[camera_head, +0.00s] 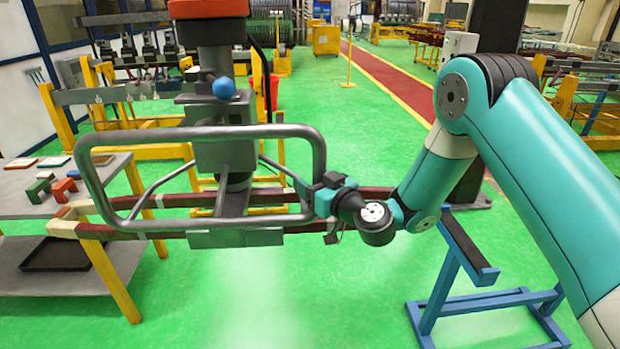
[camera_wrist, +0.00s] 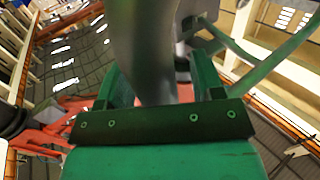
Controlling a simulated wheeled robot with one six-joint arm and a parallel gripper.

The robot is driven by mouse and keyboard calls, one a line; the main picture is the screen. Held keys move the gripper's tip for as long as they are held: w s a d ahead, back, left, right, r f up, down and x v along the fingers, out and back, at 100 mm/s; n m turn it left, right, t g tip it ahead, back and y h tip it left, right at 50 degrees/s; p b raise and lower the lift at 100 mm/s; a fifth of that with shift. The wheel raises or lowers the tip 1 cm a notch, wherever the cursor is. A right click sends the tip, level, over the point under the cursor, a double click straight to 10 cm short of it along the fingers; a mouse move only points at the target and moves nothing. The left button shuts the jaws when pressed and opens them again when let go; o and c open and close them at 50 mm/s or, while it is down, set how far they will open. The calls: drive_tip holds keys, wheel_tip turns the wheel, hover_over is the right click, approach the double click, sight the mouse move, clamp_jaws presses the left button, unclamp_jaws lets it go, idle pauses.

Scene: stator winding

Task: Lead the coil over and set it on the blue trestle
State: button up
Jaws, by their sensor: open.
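The dark red coil (camera_head: 165,228), with pale ends, lies lengthwise beneath a grey lifting device (camera_head: 225,155). Grey plates (camera_head: 236,238) of the device are at the coil's middle; whether they grip it I cannot tell. A grey tubular handle (camera_head: 215,132) loops in front. My gripper (camera_head: 322,196) is at the handle's right side. In the wrist view my open green jaws (camera_wrist: 160,85) stand on either side of the grey handle tube (camera_wrist: 145,50). The blue trestle (camera_head: 487,300), with a dark top pad (camera_head: 468,247), stands at right, partly behind my arm.
A yellow stand (camera_head: 112,280) is under the coil's left end; contact is unclear. A grey bench (camera_head: 25,210) at left carries small red and green blocks and a black tray (camera_head: 56,254). Green floor between the yellow stand and blue trestle looks clear.

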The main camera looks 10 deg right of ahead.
clamp_jaws()
drive_tip(key=c, duration=0.8)
unclamp_jaws()
clamp_jaws()
idle(0.5)
